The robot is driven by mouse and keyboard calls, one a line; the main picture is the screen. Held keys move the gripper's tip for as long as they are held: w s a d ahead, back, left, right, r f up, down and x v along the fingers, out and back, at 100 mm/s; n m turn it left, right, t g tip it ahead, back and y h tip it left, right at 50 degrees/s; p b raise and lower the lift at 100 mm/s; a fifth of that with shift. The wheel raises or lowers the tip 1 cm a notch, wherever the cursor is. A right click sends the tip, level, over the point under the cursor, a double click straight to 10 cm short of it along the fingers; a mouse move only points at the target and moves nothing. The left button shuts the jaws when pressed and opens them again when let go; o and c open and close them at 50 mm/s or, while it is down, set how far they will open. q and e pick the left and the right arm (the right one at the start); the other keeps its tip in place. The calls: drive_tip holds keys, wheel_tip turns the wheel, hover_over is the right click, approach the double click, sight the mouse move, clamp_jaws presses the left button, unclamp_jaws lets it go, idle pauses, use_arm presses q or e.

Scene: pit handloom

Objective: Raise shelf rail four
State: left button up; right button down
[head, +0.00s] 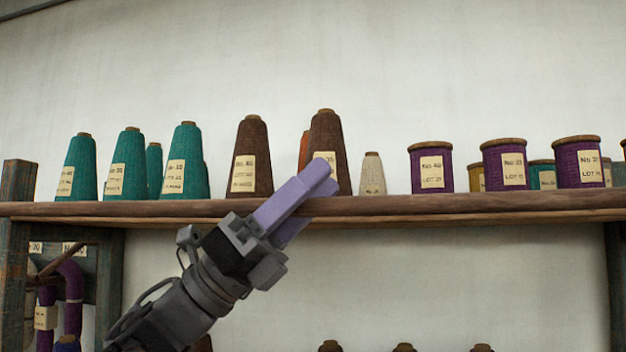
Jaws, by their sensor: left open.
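A long wooden rail (444,206) runs across the front of the shelf, level with the feet of the yarn packages. I cannot read a number on it. My left gripper (322,176), with lilac fingers, reaches up from below and crosses in front of the rail left of the middle. Its fingers are open and hide a short piece of the rail. I cannot tell whether they touch it. The fingertips are in front of a brown cone (327,136). My right gripper is out of view.
The shelf carries teal cones (186,162), another brown cone (250,156), a small cream cone (372,174) and purple spools (431,167). Posts stand at the left (18,181) and right (614,285). Purple hanks hang lower left. Several cone tops show at the bottom.

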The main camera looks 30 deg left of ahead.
use_arm(q)
clamp_jaws()
idle(0.4)
idle(1.0)
